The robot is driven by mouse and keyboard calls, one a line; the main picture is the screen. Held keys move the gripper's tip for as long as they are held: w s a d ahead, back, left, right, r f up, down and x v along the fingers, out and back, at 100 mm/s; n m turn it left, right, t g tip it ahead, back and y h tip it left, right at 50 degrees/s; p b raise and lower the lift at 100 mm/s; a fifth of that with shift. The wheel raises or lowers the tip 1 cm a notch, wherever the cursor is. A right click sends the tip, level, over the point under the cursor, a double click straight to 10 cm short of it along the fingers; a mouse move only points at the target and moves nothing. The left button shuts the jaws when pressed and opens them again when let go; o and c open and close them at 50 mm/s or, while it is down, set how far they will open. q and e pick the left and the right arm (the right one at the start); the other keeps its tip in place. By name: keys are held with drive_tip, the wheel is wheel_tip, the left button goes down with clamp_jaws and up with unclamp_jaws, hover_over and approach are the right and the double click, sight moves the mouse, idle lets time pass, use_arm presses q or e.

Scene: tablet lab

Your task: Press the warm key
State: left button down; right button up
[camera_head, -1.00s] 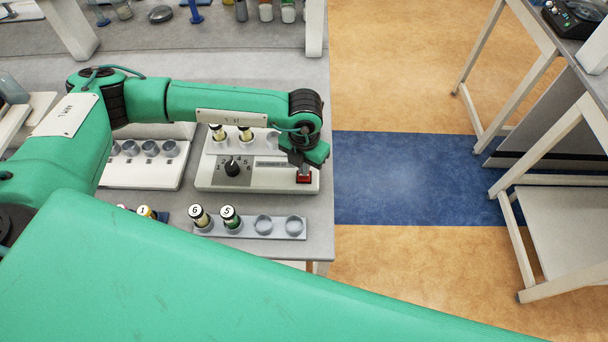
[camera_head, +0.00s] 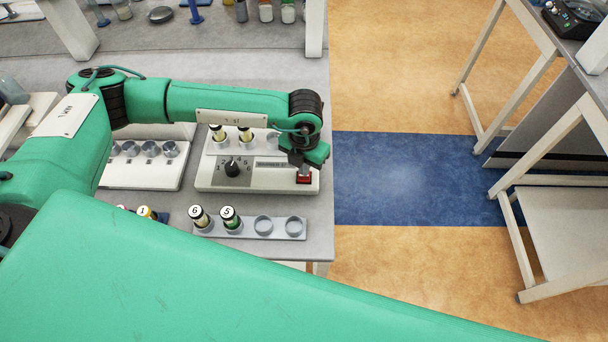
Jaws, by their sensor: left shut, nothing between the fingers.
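The warm key (camera_head: 304,180) is a red key at the right front of a white device (camera_head: 270,182) on the grey bench. The device also has a black numbered dial (camera_head: 232,169) and two capped vials (camera_head: 246,134) standing at its back. My left gripper (camera_head: 304,173) is shut, with nothing held, and points down right over the red key. Its tips meet or nearly meet the key; whether the key is pushed down I cannot tell. My right gripper is not in view.
A grey rack (camera_head: 280,227) in front of the device holds vials marked 6 and 5 and has two empty holders. A white rack (camera_head: 140,174) with round holders is to the left. The bench's right edge is close to the device, with open floor beyond.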

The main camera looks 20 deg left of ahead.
use_arm(q)
drive_tip(key=shift+f+b, duration=0.65)
drive_tip(key=shift+b, duration=0.05)
idle(0.9)
drive_tip(key=shift+r+p, duration=0.7)
drive_tip(key=shift+r, duration=1.3)
wheel_tip(320, 180, up, 8)
drive_tip(key=p, duration=0.3)
